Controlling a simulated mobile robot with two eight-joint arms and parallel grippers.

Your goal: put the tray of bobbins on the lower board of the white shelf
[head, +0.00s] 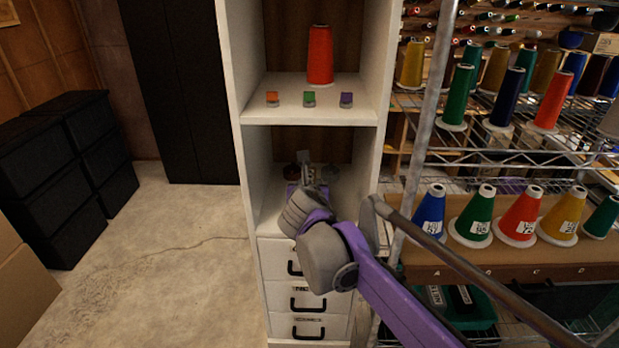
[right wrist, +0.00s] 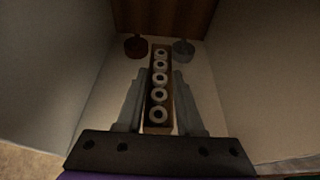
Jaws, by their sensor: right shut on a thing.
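The tray of bobbins (right wrist: 168,105) is a narrow brown block with a row of several pale ring-shaped bobbins. It lies lengthwise between the two fingers of my right gripper (right wrist: 158,100), which are shut on it. In the head view my right gripper (head: 307,172) reaches into the lower compartment of the white shelf (head: 384,100), and the tray is mostly hidden there. The lower board (head: 266,208) lies beneath it and also shows in the right wrist view (right wrist: 205,105). I cannot tell whether the tray touches the board. My left gripper is out of view.
A dark red round object (right wrist: 136,46) and a grey one (right wrist: 183,52) stand at the compartment's back. The upper board (head: 290,112) holds a red cone (head: 320,55) and three small spools. Drawers (head: 305,299) sit below. A wire rack of thread cones (head: 470,215) stands close right.

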